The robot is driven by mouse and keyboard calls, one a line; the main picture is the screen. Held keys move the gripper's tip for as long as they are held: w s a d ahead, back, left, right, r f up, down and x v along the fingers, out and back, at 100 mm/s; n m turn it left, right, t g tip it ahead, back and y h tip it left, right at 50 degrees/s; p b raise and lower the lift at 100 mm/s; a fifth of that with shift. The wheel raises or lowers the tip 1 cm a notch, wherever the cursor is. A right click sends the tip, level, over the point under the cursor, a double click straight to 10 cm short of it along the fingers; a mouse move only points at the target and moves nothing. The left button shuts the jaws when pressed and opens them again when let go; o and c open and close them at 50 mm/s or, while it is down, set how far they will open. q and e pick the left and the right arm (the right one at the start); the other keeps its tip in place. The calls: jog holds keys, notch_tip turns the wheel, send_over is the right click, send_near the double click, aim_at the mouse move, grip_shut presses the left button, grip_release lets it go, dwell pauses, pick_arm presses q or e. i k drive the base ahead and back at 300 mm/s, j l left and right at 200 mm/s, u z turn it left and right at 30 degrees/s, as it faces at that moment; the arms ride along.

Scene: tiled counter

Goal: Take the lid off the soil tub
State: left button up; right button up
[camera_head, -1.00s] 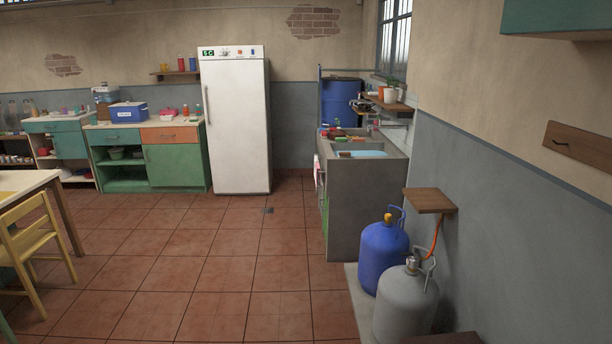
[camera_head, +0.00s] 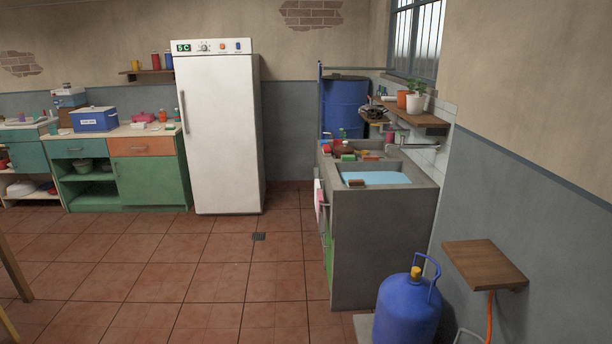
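I cannot pick out a soil tub or its lid for certain in the head view. A green bowl (camera_head: 83,166) sits on the cabinet's open shelf. Neither of my grippers shows in this view.
A white fridge (camera_head: 218,135) stands against the back wall. A concrete sink counter (camera_head: 380,250) with several small items is on the right. A blue gas bottle (camera_head: 407,312) and a wooden wall shelf (camera_head: 485,265) are near right. The tiled floor (camera_head: 210,270) ahead is clear.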

aim_at(342, 148)
jog(key=i, duration=1.9)
jog(key=i+j+z, duration=0.1)
jog(key=i+z, duration=0.15)
jog(key=i, duration=0.35)
jog(key=i+j+z, duration=0.2)
jog(key=i, duration=0.4)
